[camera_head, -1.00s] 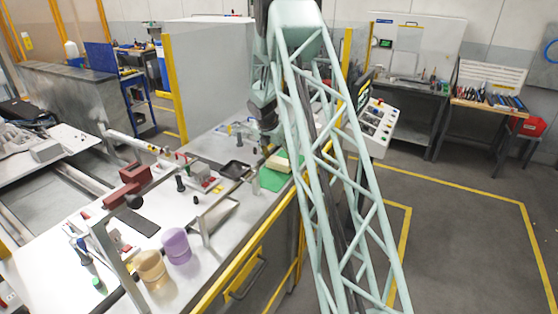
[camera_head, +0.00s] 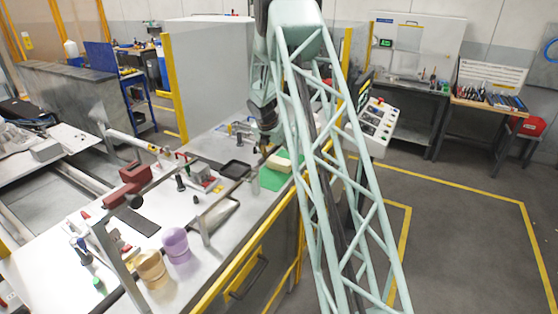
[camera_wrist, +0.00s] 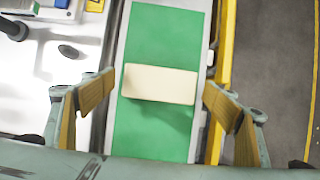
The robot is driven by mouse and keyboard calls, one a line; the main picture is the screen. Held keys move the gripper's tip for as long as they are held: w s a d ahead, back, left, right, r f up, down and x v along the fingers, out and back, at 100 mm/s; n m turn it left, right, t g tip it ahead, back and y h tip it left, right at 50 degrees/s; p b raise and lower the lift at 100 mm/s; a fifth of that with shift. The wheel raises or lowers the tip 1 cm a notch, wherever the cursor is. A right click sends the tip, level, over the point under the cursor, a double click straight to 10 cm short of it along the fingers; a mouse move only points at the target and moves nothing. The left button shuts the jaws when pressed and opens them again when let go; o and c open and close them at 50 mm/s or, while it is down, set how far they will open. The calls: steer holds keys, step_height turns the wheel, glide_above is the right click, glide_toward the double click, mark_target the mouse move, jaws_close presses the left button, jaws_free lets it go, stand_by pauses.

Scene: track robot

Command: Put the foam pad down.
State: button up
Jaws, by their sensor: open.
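The foam pad (camera_wrist: 160,84) is a cream-coloured block lying on a green mat (camera_wrist: 160,135) in the wrist view, roughly crosswise to the mat. In the head view the pad (camera_head: 280,163) shows on the green mat (camera_head: 268,182) near the bench's right edge. My gripper (camera_wrist: 160,96) is open, with one tan-padded finger at each side of the pad and a gap on both sides. It appears over the pad, and its height above the mat is hard to judge. My arm's lattice partly covers this area in the head view.
A black tray (camera_head: 235,169) lies left of the mat. A purple cup (camera_head: 176,245) and a tan cup (camera_head: 151,269) stand at the bench's near end. A red vise (camera_head: 130,184) is further left. A yellow edge (camera_wrist: 222,60) runs right of the mat, with floor beyond.

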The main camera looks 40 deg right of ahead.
steer(key=v, duration=1.2)
stand_by(0.8)
